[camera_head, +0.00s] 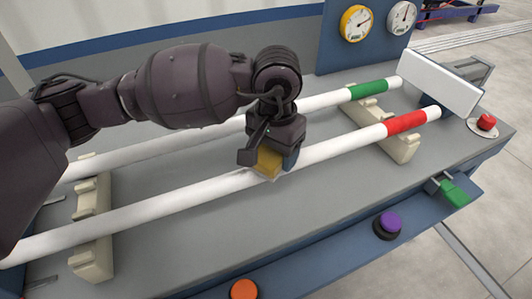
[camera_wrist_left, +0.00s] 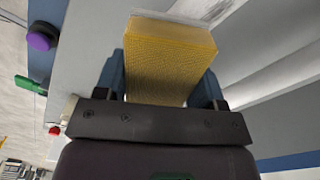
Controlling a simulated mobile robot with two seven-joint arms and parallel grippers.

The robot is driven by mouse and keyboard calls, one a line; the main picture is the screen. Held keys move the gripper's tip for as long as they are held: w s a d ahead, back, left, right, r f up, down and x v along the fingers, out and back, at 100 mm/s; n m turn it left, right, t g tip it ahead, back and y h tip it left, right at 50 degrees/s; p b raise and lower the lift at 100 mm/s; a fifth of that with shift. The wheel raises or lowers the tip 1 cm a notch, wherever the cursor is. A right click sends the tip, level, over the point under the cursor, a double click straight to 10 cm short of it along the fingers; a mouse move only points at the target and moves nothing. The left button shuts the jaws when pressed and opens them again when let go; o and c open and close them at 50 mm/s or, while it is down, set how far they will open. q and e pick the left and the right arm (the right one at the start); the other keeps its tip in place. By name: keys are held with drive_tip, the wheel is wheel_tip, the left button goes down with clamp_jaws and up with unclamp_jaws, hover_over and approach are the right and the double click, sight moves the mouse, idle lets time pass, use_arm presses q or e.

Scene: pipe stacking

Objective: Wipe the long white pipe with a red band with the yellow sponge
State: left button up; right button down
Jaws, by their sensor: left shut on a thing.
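The long white pipe with a red band (camera_head: 335,146) lies across two cream supports, nearer me. My left gripper (camera_head: 270,157) is over its middle and shut on the yellow sponge (camera_head: 267,163). The sponge is at the pipe's upper surface and seems to touch it; the exact contact is hidden. In the left wrist view the sponge (camera_wrist_left: 168,60) sits between the two blue fingers. A second white pipe with a green band (camera_head: 368,90) lies parallel behind it. My right gripper is not in view.
The cream supports (camera_head: 92,225) stand on a grey bench. A white plate (camera_head: 440,82) stands by the pipes' right ends. Along the front are an orange button (camera_head: 244,290), a purple button (camera_head: 388,224) and a green handle (camera_head: 455,194). A red button (camera_head: 486,122) is at right. Two gauges (camera_head: 356,23) stand behind.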

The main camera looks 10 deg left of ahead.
sight(222, 180)
use_arm(q)
drive_tip(key=shift+w+d, duration=0.15)
drive_tip(key=shift+d, duration=0.05)
drive_tip(key=shift+f, duration=0.1)
drive_tip(key=shift+s+a, duration=0.5)
drive_tip(key=shift+a, duration=0.25)
drive_tip(key=shift+s+a+f, duration=0.15)
drive_tip(key=shift+s+a, duration=0.25)
drive_tip(key=shift+a, duration=0.1)
drive_tip(key=shift+s+a+f, duration=0.15)
drive_tip(key=shift+s+a, duration=0.2)
drive_tip(key=shift+a, duration=0.15)
drive_tip(key=shift+s+a+r, duration=0.1)
drive_tip(key=shift+s+a, duration=0.55)
drive_tip(key=shift+a, duration=0.3)
drive_tip(key=shift+s+a+r, duration=0.1)
drive_tip(key=shift+s+a, duration=0.6)
drive_tip(key=shift+a, duration=0.3)
drive_tip(key=shift+s+a, duration=0.65)
drive_tip(key=shift+a, duration=0.3)
drive_tip(key=shift+r, duration=0.1)
